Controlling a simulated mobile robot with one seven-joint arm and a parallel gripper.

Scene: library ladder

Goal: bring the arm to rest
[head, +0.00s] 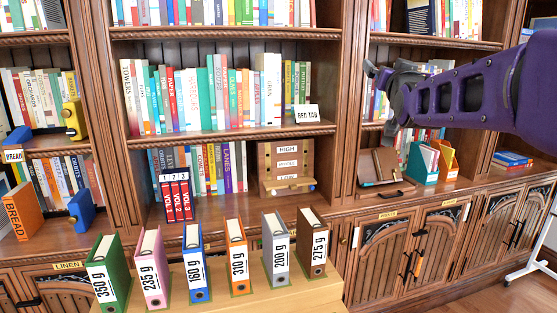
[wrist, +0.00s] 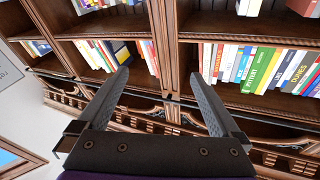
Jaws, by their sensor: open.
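My purple arm reaches in from the right edge of the head view, in front of the bookcase. My gripper (head: 382,85) is at its end, in front of the right-hand bay, seen from the side. In the wrist view my gripper (wrist: 157,95) shows two dark fingers spread wide apart. Nothing is between them. Behind them are shelves of books (wrist: 265,68), with a gap between the fingers and the shelves.
A wooden table (head: 255,293) in front holds several weight-labelled binders, including an orange one (head: 237,258). On the shelves stand red volumes (head: 176,197), a wooden High-Low rack (head: 286,165), a "RED TAG" card (head: 307,115) and a teal file box (head: 424,162). A white stand (head: 530,265) is at right.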

